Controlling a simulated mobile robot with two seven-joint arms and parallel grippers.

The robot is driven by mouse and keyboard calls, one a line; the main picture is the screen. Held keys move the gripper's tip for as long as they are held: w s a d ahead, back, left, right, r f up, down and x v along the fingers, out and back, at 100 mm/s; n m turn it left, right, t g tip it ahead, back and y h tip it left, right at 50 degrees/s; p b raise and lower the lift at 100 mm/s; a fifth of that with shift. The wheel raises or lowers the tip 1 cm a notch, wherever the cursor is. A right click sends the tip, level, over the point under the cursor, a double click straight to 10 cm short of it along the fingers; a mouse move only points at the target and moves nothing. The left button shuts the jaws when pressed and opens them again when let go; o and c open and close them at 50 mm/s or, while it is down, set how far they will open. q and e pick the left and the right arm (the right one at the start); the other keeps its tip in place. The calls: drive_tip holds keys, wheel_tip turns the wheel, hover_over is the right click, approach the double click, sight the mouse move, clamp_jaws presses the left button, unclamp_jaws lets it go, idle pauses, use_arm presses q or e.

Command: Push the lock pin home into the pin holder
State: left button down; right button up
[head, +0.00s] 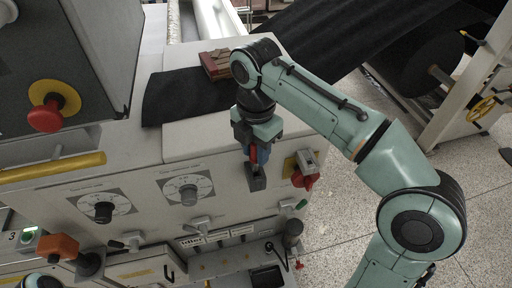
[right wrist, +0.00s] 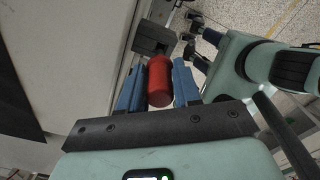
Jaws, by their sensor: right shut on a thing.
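The lock pin (right wrist: 160,82) is a red cylinder between the blue fingers of my right gripper (right wrist: 159,90), which is shut on it. A little of its red shows in the head view (head: 253,155). The pin holder (right wrist: 154,38) is a dark grey block just beyond the pin's far end; in the head view it sits on the machine's front (head: 256,180), right below my right gripper (head: 258,156). The pin points toward the holder. I cannot tell whether its tip is inside. My left gripper is not in view.
A red switch on a yellow plate (head: 303,178) is close to the right of the holder. Dials (head: 188,190) and small levers (head: 197,222) cover the panel to the left.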

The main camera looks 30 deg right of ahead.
sight(256, 170)
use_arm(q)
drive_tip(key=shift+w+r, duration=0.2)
